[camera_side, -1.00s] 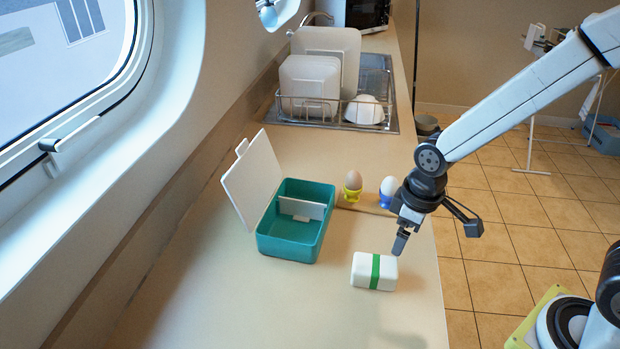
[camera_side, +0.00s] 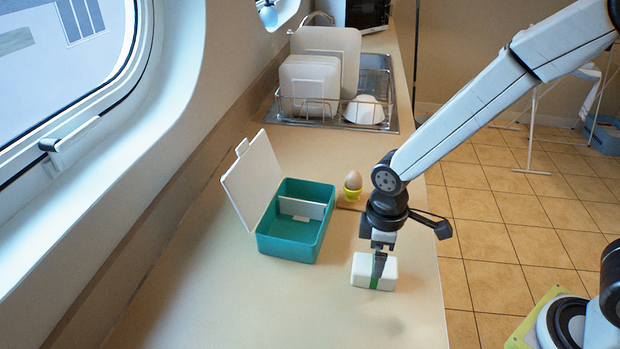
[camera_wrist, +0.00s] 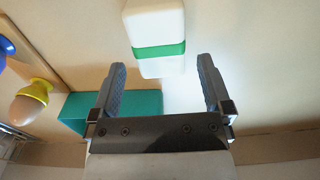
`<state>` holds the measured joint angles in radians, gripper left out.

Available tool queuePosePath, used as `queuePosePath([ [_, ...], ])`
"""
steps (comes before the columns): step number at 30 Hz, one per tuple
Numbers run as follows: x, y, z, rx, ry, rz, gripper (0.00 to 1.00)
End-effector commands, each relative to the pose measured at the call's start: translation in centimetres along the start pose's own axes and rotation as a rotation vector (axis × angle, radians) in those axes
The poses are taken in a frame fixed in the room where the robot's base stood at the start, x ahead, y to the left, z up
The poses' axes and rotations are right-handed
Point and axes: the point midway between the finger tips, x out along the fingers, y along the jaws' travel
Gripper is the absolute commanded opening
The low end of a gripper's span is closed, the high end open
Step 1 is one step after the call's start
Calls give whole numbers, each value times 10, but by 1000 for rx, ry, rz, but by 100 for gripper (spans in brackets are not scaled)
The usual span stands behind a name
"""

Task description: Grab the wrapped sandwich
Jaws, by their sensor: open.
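The wrapped sandwich (camera_side: 361,271) is a white block with a green band and lies on the counter, right of the lunchbox. In the side view my gripper (camera_side: 378,278) points down at it, and a finger covers part of the green band. In the wrist view the sandwich (camera_wrist: 157,28) is at the top centre. The open gripper (camera_wrist: 160,75) has its two fingers spread wide, with the sandwich's near end by the gap between them. The fingers are not closed on it. Whether they touch it cannot be told.
A teal lunchbox (camera_side: 291,248) with a divider stands open left of the sandwich, its white lid (camera_side: 250,180) raised. A brown egg in a yellow cup (camera_side: 353,187) stands behind. A dish rack (camera_side: 335,112) is at the back. The front counter is clear.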

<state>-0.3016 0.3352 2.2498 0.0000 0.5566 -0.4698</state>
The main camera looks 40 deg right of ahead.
Motion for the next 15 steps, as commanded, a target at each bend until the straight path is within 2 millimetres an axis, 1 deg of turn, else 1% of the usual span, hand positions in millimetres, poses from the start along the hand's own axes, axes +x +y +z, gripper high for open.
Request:
queuePosePath([
  [8,5,0,0,1,-2,-1,100],
  [11,11,0,0,1,-2,-1,100],
  [15,24,1,0,1,-2,-1,100],
])
